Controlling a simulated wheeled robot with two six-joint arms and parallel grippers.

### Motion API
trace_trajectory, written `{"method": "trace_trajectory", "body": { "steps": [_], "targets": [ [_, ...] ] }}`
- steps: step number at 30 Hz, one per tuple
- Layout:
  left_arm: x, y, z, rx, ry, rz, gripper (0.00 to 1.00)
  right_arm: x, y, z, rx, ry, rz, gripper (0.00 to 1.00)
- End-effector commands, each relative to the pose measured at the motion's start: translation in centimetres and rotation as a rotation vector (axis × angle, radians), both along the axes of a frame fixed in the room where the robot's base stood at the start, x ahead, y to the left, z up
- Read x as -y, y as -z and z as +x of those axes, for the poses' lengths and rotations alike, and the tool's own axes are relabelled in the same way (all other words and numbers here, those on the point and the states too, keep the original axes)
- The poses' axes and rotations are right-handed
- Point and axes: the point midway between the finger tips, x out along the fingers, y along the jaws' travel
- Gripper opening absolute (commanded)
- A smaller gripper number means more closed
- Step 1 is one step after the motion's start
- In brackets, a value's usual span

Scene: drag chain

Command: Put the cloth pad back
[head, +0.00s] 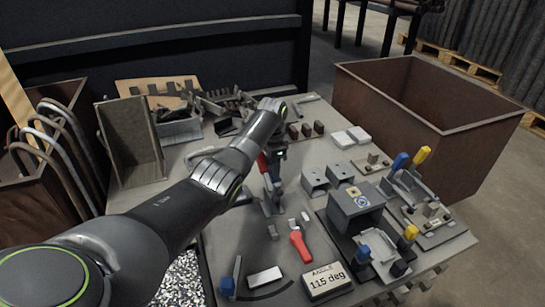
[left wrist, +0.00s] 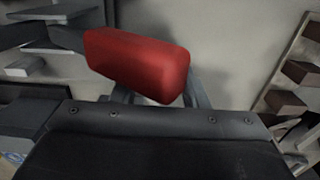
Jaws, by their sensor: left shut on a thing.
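My left gripper (head: 272,178) is over the middle of the bench, shut on a red handle (head: 262,163) that rises from a grey metal fitting (head: 269,205). In the left wrist view the handle is a rounded red block (left wrist: 138,62) close to the camera, with parts of the grey fingers (left wrist: 160,97) showing beside and below it. My right gripper is not in view.
A large brown bin (head: 425,105) stands at the right. Grey blocks and a fixture (head: 355,210) crowd the bench's right half. A red-handled tool (head: 298,243), a white bar (head: 265,277) and a "115 deg" sign (head: 326,282) lie at the front. An open box (head: 130,140) stands left.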

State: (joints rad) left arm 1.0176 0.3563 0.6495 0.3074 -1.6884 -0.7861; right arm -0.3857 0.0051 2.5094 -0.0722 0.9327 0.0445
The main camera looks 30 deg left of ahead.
Motion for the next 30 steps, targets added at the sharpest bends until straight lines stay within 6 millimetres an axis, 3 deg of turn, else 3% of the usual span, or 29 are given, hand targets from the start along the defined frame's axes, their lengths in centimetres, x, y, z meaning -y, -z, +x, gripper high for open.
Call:
{"method": "trace_trajectory", "body": {
  "steps": [1, 6, 22, 23, 27, 30],
  "targets": [
    [0.0, 1.0, 0.0, -0.001, 0.0, -0.001, 0.19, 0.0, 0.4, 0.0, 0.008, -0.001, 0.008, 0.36],
    [0.0, 2.5, 0.0, 0.0, 0.0, 0.0, 0.19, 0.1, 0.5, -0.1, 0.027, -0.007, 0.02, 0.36],
    [0.0, 3.2, 0.0, 0.001, 0.0, 0.001, 0.19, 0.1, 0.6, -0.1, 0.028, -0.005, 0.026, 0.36],
    [0.0, 3.3, 0.0, 0.001, 0.0, 0.001, 0.41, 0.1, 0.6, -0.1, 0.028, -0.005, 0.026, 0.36],
    [0.0, 3.2, 0.0, 0.001, 0.0, 0.001, 0.6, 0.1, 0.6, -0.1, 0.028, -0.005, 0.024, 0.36],
    [0.0, 3.2, 0.0, 0.001, 0.0, 0.001, 0.62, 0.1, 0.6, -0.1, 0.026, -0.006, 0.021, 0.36]
  ]
}}
